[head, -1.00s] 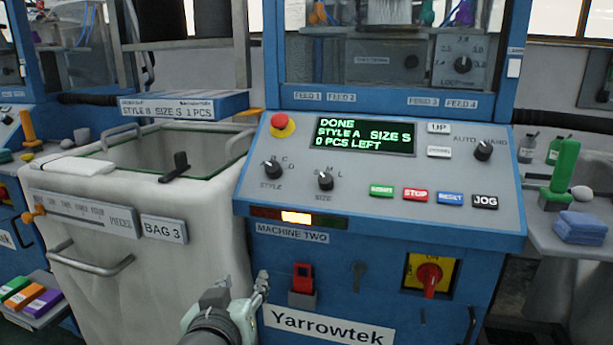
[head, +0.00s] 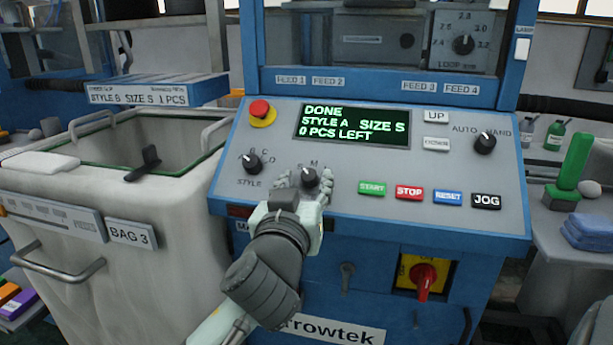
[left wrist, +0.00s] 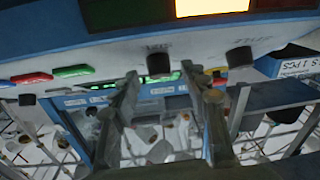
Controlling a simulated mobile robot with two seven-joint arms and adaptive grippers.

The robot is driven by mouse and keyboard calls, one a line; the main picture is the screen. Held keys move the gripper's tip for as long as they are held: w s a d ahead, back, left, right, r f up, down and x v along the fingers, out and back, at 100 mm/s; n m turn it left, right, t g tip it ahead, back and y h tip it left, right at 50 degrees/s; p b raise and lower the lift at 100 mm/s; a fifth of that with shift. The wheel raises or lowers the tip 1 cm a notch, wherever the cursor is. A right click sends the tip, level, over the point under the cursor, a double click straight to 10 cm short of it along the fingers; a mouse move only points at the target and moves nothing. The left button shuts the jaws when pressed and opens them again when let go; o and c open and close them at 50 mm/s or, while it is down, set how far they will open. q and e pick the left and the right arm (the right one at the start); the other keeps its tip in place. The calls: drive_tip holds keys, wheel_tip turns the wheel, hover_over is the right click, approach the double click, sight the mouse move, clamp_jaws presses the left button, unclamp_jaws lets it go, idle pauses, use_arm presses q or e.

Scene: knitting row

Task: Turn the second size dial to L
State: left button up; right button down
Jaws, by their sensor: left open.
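The size dial (head: 310,178) is a black knob on the sloped grey panel of machine two, with the letter M showing above it. In the left wrist view, which is upside down, the size dial (left wrist: 159,63) stands between the fingertips. My left gripper (head: 305,184) is open, one finger on each side of the knob; I cannot tell whether they touch it. It also shows in the left wrist view (left wrist: 160,76). The display (head: 352,126) reads DONE, STYLE A, SIZE S, 0 PCS LEFT. The dial's pointer is hard to make out. My right gripper is not in view.
The style dial (head: 252,164) is close on the left, below a red stop button (head: 260,110). The green START button (head: 371,188) and other buttons lie to the right. A white bag bin (head: 180,215) stands left of the machine. A red rotary switch (head: 424,277) is below.

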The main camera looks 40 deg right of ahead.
use_arm(q)
drive_tip(key=shift+w+d, duration=0.4)
drive_tip(key=shift+d, duration=0.05)
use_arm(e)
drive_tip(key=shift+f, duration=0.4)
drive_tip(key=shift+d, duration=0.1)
use_arm(q)
clamp_jaws()
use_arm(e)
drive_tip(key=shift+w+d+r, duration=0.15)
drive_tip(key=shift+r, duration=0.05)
